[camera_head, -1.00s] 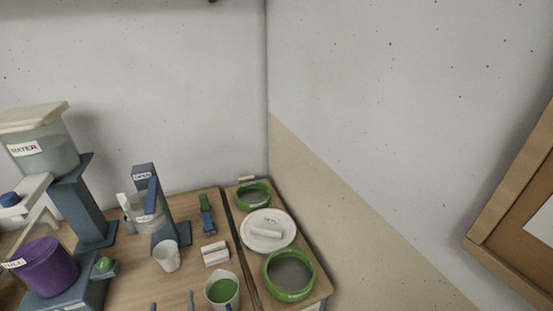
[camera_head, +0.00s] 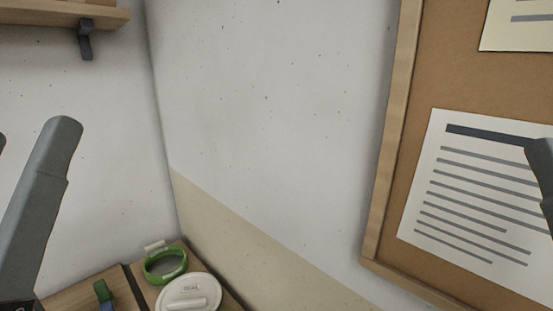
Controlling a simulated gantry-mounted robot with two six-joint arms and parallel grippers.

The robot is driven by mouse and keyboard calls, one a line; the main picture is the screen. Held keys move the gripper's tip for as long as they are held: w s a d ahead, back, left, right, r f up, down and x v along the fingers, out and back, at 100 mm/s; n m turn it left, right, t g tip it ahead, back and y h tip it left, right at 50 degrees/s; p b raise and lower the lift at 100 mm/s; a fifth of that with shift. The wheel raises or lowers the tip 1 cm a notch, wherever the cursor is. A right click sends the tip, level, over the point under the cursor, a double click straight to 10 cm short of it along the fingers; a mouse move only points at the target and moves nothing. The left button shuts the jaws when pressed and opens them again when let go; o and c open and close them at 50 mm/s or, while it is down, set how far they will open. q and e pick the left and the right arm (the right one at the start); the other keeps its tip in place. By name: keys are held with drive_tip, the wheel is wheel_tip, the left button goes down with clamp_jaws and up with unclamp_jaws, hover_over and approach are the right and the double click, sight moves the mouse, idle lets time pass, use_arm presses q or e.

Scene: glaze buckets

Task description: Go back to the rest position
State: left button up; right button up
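My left gripper (camera_head: 34,136) stands upright at the left edge, close to the camera. One long grey finger shows, and a small tip of the other is cut by the edge. There is a gap between them with nothing in it. Part of what looks like my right gripper (camera_head: 541,165) shows at the right edge; the rest is out of view. Both are clear of the table things.
A shelf (camera_head: 45,14) hangs upper left. A cork board (camera_head: 440,75) with papers hangs at right.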

use_arm(q)
wheel_tip(320, 180, up, 36)
drive_tip(key=r+m+h+p, duration=0.1)
drive_tip(key=m+h+p, duration=0.15)
drive_tip(key=p, duration=3.45)
wheel_tip(320, 180, down, 42)
drive_tip(key=b, duration=4.2)
drive_tip(key=shift+d+f+y, duration=0.25)
drive_tip(key=shift+d+y, duration=0.15)
drive_tip(key=shift+y, duration=0.05)
drive_tip(key=shift+w, duration=0.1)
